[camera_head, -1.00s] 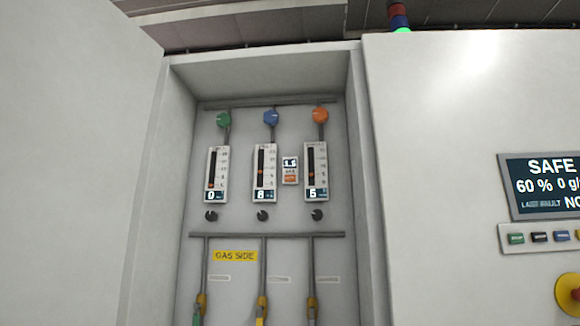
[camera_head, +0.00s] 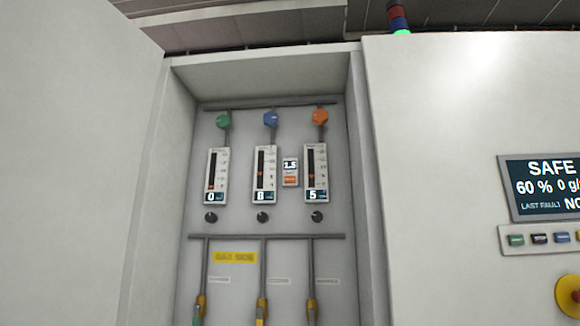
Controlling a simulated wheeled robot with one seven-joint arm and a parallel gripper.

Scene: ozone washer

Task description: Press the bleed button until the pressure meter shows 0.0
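A small white meter (camera_head: 290,172) sits between the middle and right flow gauges in the recessed cabinet. Its dark display appears to read 1.5. An orange patch (camera_head: 290,181), which looks like a button, is on its lower part; its lettering is too small to read, so I cannot tell if it is the bleed button. My gripper is not in view, and nothing touches the meter.
Three flow gauges (camera_head: 217,176) show 0, 8 and 5, with green, blue and orange knobs above and black knobs below. Pipes with yellow-handled valves run underneath. An open door panel (camera_head: 80,160) stands left. A SAFE screen (camera_head: 545,187), buttons and a red-yellow stop button (camera_head: 572,296) are right.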

